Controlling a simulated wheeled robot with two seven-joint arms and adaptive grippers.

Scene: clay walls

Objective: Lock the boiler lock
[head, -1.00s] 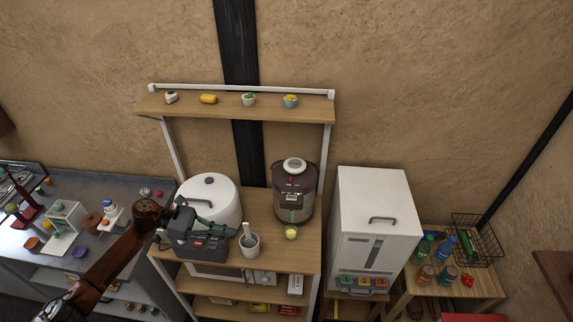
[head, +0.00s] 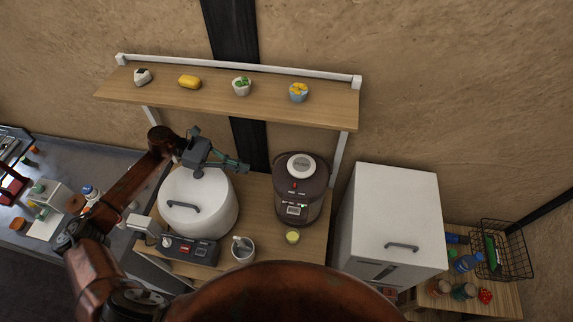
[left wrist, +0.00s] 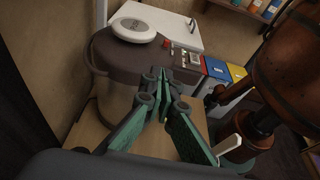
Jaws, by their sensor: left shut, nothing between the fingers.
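The boiler (head: 290,215) is a dark brown electric pot with a round white cap on its lid. It stands on the wooden shelf unit. A small red part (head: 295,185) on its top front could be the lock; its setting is too small to read. The boiler (left wrist: 115,62) and the red part (left wrist: 167,43) also show in the left wrist view, behind my fingers. My left gripper (head: 247,168) is shut and empty, to the left of the boiler's top and apart from it in the head view. Its green-padded fingers (left wrist: 163,85) meet at the tips in the wrist view. My right gripper is not in view.
A white rice cooker (head: 200,205) stands below my left gripper. A wooden shelf (head: 220,103) with small food items runs above. A tall white cabinet (head: 400,205) is right of the boiler.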

